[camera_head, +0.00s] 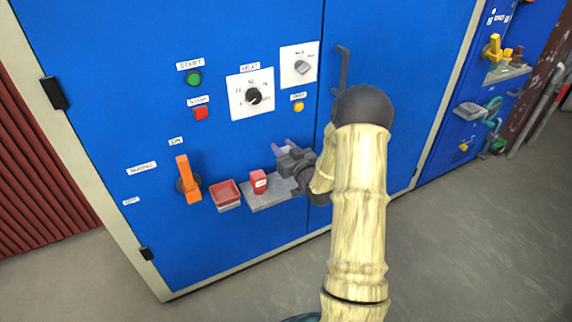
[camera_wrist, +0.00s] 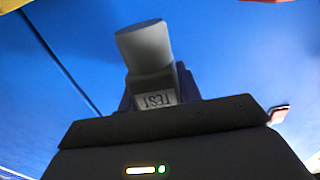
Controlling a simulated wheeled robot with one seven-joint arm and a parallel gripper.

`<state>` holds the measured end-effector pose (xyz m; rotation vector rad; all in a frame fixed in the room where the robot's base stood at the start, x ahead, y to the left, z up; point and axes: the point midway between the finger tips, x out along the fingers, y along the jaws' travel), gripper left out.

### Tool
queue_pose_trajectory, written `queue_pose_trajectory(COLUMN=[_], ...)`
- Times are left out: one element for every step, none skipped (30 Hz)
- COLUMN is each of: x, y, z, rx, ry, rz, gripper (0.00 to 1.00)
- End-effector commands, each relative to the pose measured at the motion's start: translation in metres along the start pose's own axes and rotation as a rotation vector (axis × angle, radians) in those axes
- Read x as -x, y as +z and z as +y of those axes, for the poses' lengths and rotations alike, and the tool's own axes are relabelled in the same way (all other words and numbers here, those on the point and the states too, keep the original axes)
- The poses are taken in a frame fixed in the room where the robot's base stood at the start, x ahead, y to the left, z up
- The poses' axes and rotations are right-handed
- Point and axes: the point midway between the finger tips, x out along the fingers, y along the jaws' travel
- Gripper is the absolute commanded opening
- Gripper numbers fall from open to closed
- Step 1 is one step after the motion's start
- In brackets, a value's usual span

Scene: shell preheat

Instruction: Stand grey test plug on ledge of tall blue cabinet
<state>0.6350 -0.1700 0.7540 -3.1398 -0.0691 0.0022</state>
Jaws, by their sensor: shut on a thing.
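The grey test plug (camera_wrist: 146,46) shows in the wrist view, with a rounded grey end and a pale label reading TEST, upside down in the picture. My gripper (camera_head: 285,149) is shut on it, the fingers on both sides of the label. In the head view I cannot clearly tell the plug from the gripper. The tall blue cabinet (camera_head: 150,90) fills the left and middle. Its grey ledge (camera_head: 270,200) sticks out low on the front. My gripper appears over the ledge's right part and hides some of it. Contact between plug and ledge cannot be told.
A red block with a white label (camera_head: 258,182) stands on the ledge, left of my gripper. A red tray (camera_head: 227,194) and an orange handle (camera_head: 187,178) are further left. A black door handle (camera_head: 342,68) rises behind my arm. The ledge's front left is bare.

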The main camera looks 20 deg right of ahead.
Motion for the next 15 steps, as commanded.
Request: queue_pose_trajectory(x=[-0.008,-0.005,-0.004,-0.004,-0.003,-0.003,-0.003,-0.003,-0.002,-0.002,-0.002,-0.002,-0.002,-0.002,-0.002], y=[0.004,0.014,0.021,0.025,0.028,0.03,0.031,0.032,0.031,0.031,0.031,0.031,0.031,0.031,0.031], z=[0.001,0.002,0.003,0.004,0.005,0.006,0.007,0.008,0.008,0.009,0.009,0.009,0.009,0.01,0.01], rx=[-0.001,-0.003,-0.003,-0.002,-0.002,-0.001,-0.001,0.0,0.0,0.0,0.0,0.0,0.0,0.0,0.0], ry=[0.002,0.004,0.006,0.008,0.009,0.01,0.011,0.012,0.013,0.014,0.014,0.015,0.015,0.015,0.015], rz=[0.001,-0.003,-0.003,-0.002,-0.002,-0.001,0.0,0.0,0.001,0.001,0.001,0.001,0.001,0.001,0.001], gripper=[0.07,0.07,0.07,0.07,0.07,0.07,0.07,0.07,0.07,0.07,0.07,0.07,0.07,0.07,0.07])
